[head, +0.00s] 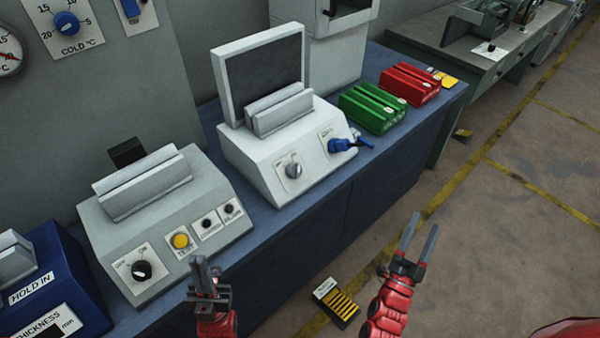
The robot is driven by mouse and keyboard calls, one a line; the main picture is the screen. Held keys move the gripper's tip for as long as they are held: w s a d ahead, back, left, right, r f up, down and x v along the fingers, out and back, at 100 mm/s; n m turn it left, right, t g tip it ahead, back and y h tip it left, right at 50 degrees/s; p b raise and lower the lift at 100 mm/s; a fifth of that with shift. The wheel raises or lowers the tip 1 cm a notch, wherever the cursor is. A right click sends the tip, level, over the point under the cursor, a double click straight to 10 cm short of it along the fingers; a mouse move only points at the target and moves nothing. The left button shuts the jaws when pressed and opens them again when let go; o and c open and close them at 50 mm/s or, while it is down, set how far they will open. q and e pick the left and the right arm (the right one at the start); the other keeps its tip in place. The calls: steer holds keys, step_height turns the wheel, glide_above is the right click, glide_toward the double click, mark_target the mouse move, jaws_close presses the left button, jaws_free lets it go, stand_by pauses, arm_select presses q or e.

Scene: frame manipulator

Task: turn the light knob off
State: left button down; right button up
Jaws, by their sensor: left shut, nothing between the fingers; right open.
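A white machine (235,160) with an upright dark screen stands on the blue bench. Its sloped front has a grey knob (293,170) on a white plate and a blue handle or plug (345,145) to the right. A grey machine to its left has a black knob (142,270) on a white plate. The labels beside these knobs are too small to read surely, so I cannot tell which is the light knob. My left gripper (201,264) is shut and empty, in front of the grey machine. My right gripper (421,224) is open and empty, right of the bench front.
The grey machine (110,225) also has a yellow button (180,241) and two small black buttons. Green (372,108) and red (410,84) blocks sit at the bench's right end. A dark blue machine (60,285) is at lower left. Open floor lies to the right.

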steer(key=w+d+f+m+g+y, duration=0.1)
steer(key=d+f+m+g, duration=0.15)
steer(key=f, duration=0.35)
steer(key=w+d+f+m+g+y, duration=0.1)
steer(key=f+m+g, duration=0.2)
steer(key=f, duration=0.2)
steer(key=m+y+p, duration=0.5)
steer(key=m+y, duration=0.4)
steer(key=y, duration=1.2)
glide_toward(299, 175)
steer(key=p+x, duration=0.2)
steer(key=x, duration=0.2)
steer(key=shift+w+f, duration=0.1)
steer(key=b+x, duration=0.1)
steer(key=x, duration=0.3)
steer(key=shift+w+f, duration=0.1)
steer(key=shift+w+a+b, duration=0.4)
steer(key=shift+w+b, duration=0.05)
steer(key=shift+w, duration=0.15)
